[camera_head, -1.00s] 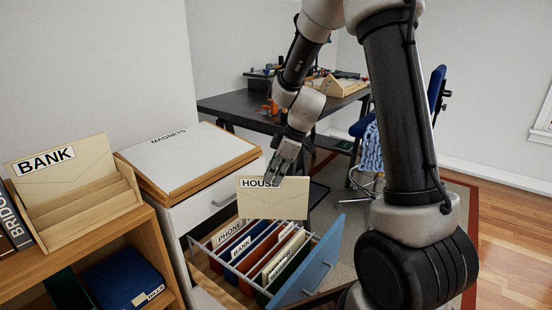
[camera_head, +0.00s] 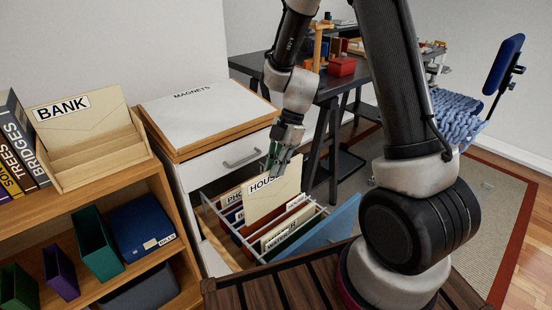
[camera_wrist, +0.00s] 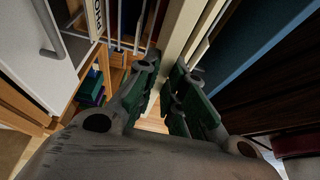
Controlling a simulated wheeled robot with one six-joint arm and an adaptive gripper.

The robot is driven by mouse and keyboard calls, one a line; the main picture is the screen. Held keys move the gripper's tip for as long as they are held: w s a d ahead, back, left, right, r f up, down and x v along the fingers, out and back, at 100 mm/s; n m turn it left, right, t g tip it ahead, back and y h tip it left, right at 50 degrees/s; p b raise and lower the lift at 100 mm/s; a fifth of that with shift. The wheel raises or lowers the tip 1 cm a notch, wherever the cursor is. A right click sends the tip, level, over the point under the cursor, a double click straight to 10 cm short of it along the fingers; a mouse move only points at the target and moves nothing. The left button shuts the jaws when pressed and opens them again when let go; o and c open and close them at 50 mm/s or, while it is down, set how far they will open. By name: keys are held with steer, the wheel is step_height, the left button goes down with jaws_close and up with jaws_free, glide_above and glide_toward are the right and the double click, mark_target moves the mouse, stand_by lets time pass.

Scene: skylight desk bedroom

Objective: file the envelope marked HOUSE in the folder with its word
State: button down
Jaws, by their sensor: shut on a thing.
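The cream envelope marked HOUSE (camera_head: 272,200) hangs upright, slightly tilted, in my gripper (camera_head: 283,160), which is shut on its top edge. Its lower part is down among the folders in the open drawer (camera_head: 325,232); I cannot tell which folder it is in. A PHONE folder (camera_head: 233,198) and a BANK folder (camera_head: 236,215) show partly behind it. A front folder label (camera_head: 277,240) seems to read WATER. No folder label reading HOUSE is visible. In the wrist view, the gripper fingers (camera_wrist: 165,100) close around the cream envelope edge (camera_wrist: 181,30).
The white cabinet top marked MAGNETS (camera_head: 195,110) stands behind the drawer. A wooden holder (camera_head: 100,160) with an envelope marked BANK (camera_head: 80,112) sits on the bookshelf at left. A dark desk (camera_head: 330,88) stands behind. Wooden slats (camera_head: 290,285) lie in front.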

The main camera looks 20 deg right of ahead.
steer(key=shift+f, duration=5.15)
steer(key=c, duration=1.4)
jaws_free()
steer(key=shift+c, duration=0.2)
steer(key=v, duration=1.2)
